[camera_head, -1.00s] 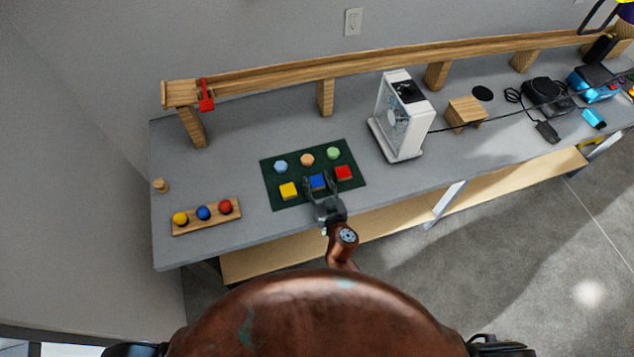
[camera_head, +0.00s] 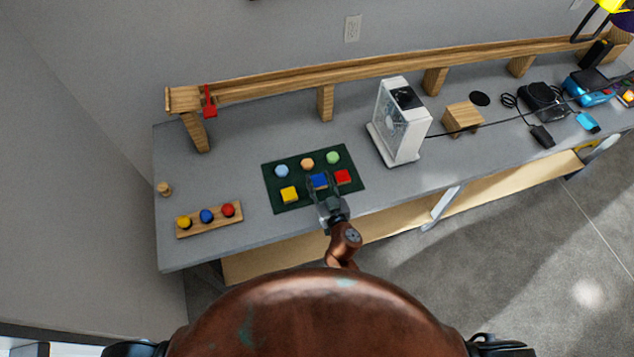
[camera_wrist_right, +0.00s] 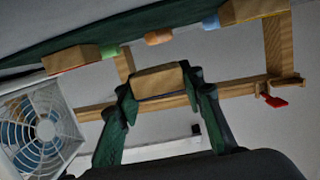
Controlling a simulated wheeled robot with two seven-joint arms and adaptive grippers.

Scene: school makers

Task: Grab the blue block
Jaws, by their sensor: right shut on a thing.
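The blue block (camera_head: 319,179) is at the middle of the front row over the dark green mat (camera_head: 297,203). My right gripper (camera_head: 320,188) is shut on it, with a finger on either side. In the right wrist view the held block (camera_wrist_right: 158,80) shows a bare wooden side between the two fingers (camera_wrist_right: 160,94). I cannot tell whether it still touches the mat. A yellow block (camera_head: 289,194) sits to its left and a red block (camera_head: 343,176) close to its right. My left gripper is not in view.
Blue, orange and green pieces (camera_head: 307,163) lie in the mat's back row. A wooden tray (camera_head: 209,229) with yellow, blue and red balls is at left. A white computer case (camera_head: 399,121) stands right of the mat. A long wooden track (camera_head: 380,71) runs behind.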

